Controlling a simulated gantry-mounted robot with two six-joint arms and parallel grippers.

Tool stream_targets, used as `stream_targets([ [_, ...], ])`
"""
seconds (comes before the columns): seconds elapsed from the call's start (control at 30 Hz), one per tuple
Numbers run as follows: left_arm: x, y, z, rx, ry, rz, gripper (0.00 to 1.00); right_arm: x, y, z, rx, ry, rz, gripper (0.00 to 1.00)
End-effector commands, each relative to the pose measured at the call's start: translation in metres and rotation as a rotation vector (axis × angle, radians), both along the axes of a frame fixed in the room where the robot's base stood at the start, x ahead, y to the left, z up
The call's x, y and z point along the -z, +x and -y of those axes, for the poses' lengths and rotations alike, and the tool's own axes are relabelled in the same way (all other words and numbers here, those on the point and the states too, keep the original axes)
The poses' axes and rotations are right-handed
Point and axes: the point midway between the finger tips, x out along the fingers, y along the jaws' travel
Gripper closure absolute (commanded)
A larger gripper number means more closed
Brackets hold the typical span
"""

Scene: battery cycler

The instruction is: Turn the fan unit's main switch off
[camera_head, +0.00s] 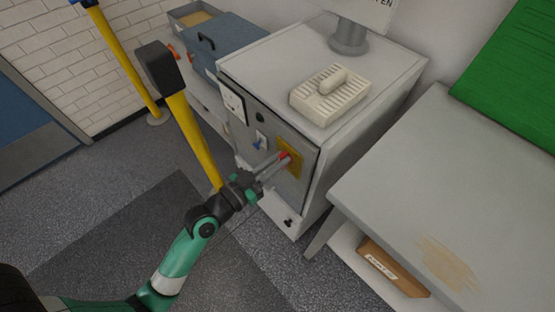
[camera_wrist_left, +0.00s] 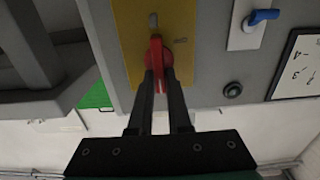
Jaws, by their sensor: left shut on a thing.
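The main switch (camera_wrist_left: 157,56) is a red rotary handle on a yellow plate (camera_wrist_left: 126,20) on the front of the grey cabinet (camera_head: 320,170). In the head view the red handle (camera_head: 285,155) and yellow plate (camera_head: 296,164) show at the cabinet's front right. My left gripper (camera_wrist_left: 159,76) is shut on the red handle, with one finger on each side of it. In the head view my left gripper (camera_head: 275,164) reaches the handle from the lower left. The grip hides part of the handle. My right gripper is in neither view.
A blue-handled switch (camera_head: 259,143) and a dark round knob (camera_head: 260,117) sit left of the yellow plate. A yellow post (camera_head: 192,130) stands close left of my arm. A grey table (camera_head: 450,190) stands to the right. A cream vented box (camera_head: 330,95) lies on the cabinet.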

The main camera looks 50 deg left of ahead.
Motion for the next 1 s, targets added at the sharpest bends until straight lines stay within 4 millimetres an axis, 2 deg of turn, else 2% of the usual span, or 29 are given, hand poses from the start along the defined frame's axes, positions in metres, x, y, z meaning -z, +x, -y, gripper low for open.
stream_targets([
  [0.33, 0.000, 0.000, 0.000, 0.000, -0.009, 0.000, 1.00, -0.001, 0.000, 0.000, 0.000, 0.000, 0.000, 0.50],
  [0.57, -0.001, 0.000, -0.002, -0.001, -0.079, 0.003, 1.00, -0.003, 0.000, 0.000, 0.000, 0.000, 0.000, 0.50],
  [1.0, 0.000, 0.000, -0.007, -0.001, -0.432, 0.017, 1.00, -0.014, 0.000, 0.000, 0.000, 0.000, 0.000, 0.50],
])
